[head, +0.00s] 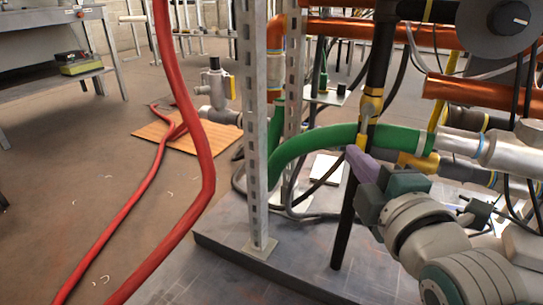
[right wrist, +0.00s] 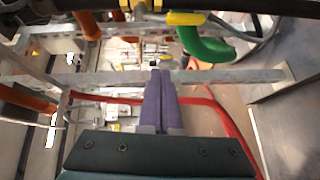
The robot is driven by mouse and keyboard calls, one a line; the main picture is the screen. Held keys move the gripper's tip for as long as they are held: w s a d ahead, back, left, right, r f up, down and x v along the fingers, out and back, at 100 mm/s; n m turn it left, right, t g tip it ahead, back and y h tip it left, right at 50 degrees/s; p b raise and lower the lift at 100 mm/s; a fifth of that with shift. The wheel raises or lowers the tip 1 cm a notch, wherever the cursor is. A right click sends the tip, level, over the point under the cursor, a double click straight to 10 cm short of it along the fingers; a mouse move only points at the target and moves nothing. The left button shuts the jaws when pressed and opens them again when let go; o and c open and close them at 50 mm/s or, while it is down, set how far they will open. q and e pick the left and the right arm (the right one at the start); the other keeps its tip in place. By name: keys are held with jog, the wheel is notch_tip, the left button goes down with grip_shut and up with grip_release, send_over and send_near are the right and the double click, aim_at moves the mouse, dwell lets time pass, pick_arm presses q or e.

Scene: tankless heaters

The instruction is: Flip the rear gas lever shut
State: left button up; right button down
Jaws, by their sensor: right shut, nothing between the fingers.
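A black upright pipe (head: 376,70) carries yellow fittings (head: 371,103). A small, thin lever-like part with a yellow end (head: 361,141) hangs on it, just above my right gripper. I cannot tell for sure that this is the rear gas lever. My right gripper (head: 354,150) has purple fingers, shut and empty, close to the pipe and below the green hose. In the right wrist view the shut fingers (right wrist: 161,72) point ahead, and a yellow part (right wrist: 186,18) shows beyond them. Contact with the lever cannot be told. My left gripper is not in view.
A slotted metal post (head: 254,130) stands left on the grey base plate (head: 235,252). Red hoses (head: 185,95) run down at left. A yellow handle (head: 418,162) is right of the fingers.

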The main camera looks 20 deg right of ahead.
aim_at(363, 135)
pick_arm(q)
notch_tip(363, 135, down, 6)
jog(key=b, duration=0.4)
pick_arm(e)
jog(key=shift+n+t, duration=0.4)
jog(key=shift+n, duration=0.1)
jog(key=f, duration=0.5)
jog(key=shift+w+f, duration=0.1)
jog(key=shift+w, duration=0.1)
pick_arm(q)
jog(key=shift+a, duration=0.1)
pick_arm(e)
jog(key=shift+a, duration=0.1)
pick_arm(q)
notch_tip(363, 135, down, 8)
jog(key=b, duration=0.7)
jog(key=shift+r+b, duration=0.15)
jog(key=shift+b, duration=0.15)
pick_arm(e)
jog(key=w+d, duration=0.6)
jog(key=w, duration=0.1)
jog(key=shift+w, duration=0.15)
jog(key=shift+w, duration=0.1)
